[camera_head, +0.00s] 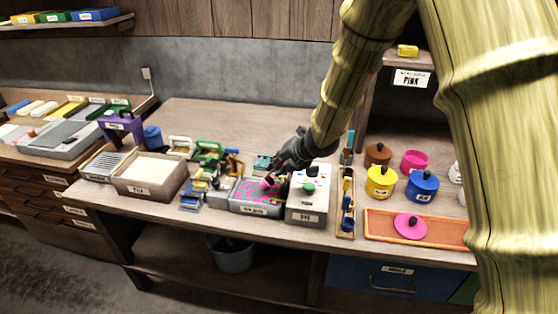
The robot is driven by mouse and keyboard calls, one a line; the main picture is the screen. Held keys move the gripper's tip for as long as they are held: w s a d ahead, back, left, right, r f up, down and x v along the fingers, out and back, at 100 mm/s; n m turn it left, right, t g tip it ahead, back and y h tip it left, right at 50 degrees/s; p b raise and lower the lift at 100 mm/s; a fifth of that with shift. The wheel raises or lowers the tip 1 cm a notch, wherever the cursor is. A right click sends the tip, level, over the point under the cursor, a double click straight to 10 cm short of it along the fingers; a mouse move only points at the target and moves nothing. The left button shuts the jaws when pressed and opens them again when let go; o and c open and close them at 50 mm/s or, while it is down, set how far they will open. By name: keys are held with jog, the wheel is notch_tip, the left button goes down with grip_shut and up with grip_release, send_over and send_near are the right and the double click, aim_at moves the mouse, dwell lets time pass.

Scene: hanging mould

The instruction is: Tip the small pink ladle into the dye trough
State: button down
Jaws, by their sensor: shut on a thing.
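The dye trough appears to be the grey labelled box (240,207) near the front edge of the table, with bright pink streaks over its top. A small pink ladle (268,183) shows just above the trough's right side; its bowl looks tilted, but its contents are too small to make out. My dark gripper (283,165) comes down from the upper right, behind and above the trough. It is shut on the ladle, whose handle is mostly hidden by the fingers.
A white box with coloured knobs (307,205) stands close on the trough's right. Clamps and tools (207,180) crowd its left, beside a wide tray (128,185). Coloured pots (381,180) and an orange tray (383,222) are at right. The table's back left is clear.

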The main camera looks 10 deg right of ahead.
jog(key=shift+r+g+h+p, duration=0.4)
jog(key=shift+h+p, duration=0.5)
jog(key=shift+p, duration=0.95)
jog(key=shift+f+h+p, duration=0.15)
jog(key=shift+h+p, duration=0.15)
jog(key=shift+p, duration=0.1)
jog(key=shift+d+n, duration=0.1)
jog(key=shift+n, duration=0.2)
jog(key=p, duration=0.3)
jog(key=shift+r+h, duration=0.4)
jog(key=shift+p, duration=0.35)
jog(key=h+p, duration=0.1)
jog(key=p, duration=0.4)
jog(key=g+h+p, duration=0.1)
jog(key=h+p, duration=0.1)
jog(key=p, duration=0.2)
jog(key=shift+r+n+g+p, duration=0.3)
jog(key=shift+r+n+p, duration=0.05)
jog(key=shift+r+n, duration=0.05)
jog(key=shift+p, duration=0.5)
jog(key=shift+f, duration=0.2)
